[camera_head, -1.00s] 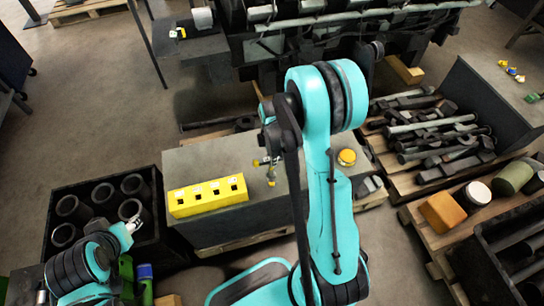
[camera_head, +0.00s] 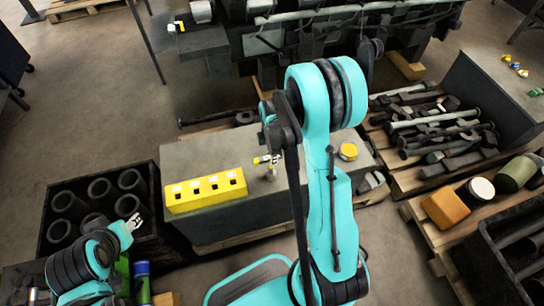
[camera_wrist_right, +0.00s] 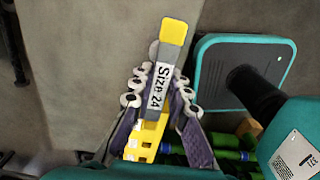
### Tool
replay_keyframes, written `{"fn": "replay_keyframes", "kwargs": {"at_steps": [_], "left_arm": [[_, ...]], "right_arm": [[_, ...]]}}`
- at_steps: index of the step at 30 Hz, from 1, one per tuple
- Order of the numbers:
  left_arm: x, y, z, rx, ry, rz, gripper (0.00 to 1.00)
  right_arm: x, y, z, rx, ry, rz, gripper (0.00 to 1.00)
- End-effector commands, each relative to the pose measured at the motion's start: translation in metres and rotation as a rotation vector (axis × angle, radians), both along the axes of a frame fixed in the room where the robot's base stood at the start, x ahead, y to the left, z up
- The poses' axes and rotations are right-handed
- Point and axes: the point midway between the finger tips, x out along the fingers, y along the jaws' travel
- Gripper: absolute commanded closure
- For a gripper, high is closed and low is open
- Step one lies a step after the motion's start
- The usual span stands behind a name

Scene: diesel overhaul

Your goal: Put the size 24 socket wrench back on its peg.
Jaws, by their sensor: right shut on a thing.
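The size 24 socket wrench (camera_wrist_right: 166,72) is in my right gripper (camera_wrist_right: 160,88). In the right wrist view its white "Size 24" label lies between the fingers and its yellow end points up the picture. In the head view my right gripper (camera_head: 268,162) is small and partly hidden by my arm, above the grey block-like bench, just right of the yellow holder (camera_head: 206,190). The holder has a row of dark square openings and small white labels; I cannot make out a peg. It also shows beyond the fingers in the wrist view (camera_wrist_right: 143,142). My left gripper (camera_head: 134,222) is at lower left, its jaws unclear.
The grey bench (camera_head: 205,152) also carries a round yellow-topped item (camera_head: 348,151). A black crate of dark cylinders (camera_head: 52,240) stands left of it. Pallets with metal parts (camera_head: 440,125) and an orange block (camera_head: 445,208) are at right. The engine stands behind.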

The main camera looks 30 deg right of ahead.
Motion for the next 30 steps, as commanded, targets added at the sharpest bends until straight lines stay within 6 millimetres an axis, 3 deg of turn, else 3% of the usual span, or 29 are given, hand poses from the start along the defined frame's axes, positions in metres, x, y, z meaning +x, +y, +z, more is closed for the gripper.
{"fn": "replay_keyframes", "kwargs": {"at_steps": [25, 26, 27, 28, 30], "left_arm": [[0.0, 0.0, -0.023, 0.0, 0.0, 0.0, 0.57], [0.0, 0.0, -0.023, 0.0, 0.0, 0.0, 0.57], [0.0, 0.0, -0.022, 0.0, 0.0, 0.0, 0.57], [0.0, 0.0, -0.022, 0.0, 0.0, 0.0, 0.57], [0.0, 0.0, -0.021, 0.0, 0.0, 0.0, 0.57]], "right_arm": [[0.0, 0.0, -0.025, 0.0, 0.0, 0.0, 1.0], [0.0, 0.0, -0.024, 0.0, 0.0, 0.0, 0.81], [0.0, 0.0, -0.023, 0.0, 0.0, 0.0, 0.71], [0.0, 0.0, -0.023, 0.0, 0.0, 0.0, 0.63], [0.0, 0.0, -0.023, 0.0, 0.0, 0.0, 0.6]]}}
